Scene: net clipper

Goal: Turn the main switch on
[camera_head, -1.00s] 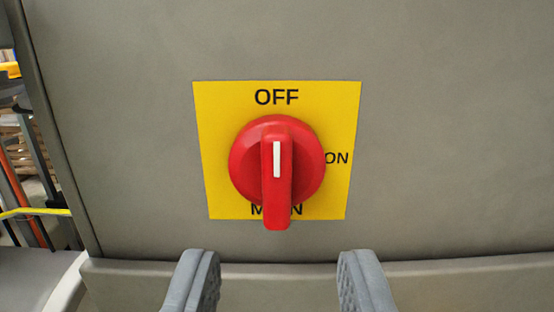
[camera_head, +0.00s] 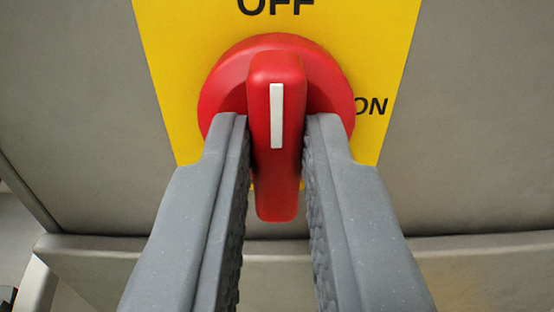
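The main switch is a red rotary knob (camera_head: 276,75) on a yellow plate (camera_head: 168,40), fixed to a grey panel. Its raised handle stands vertical, with the white mark pointing up at OFF. The word ON is at the right of the knob. My gripper (camera_head: 276,130) has one grey finger on each side of the handle. The fingers are parted, with a narrow gap beside the handle on each side, and their tips overlap the lower part of the round base in the picture. The lower lettering on the plate is hidden.
The grey panel (camera_head: 480,130) is flat and bare around the plate. A ledge (camera_head: 480,255) runs across below the switch. The panel's left edge shows at the lower left.

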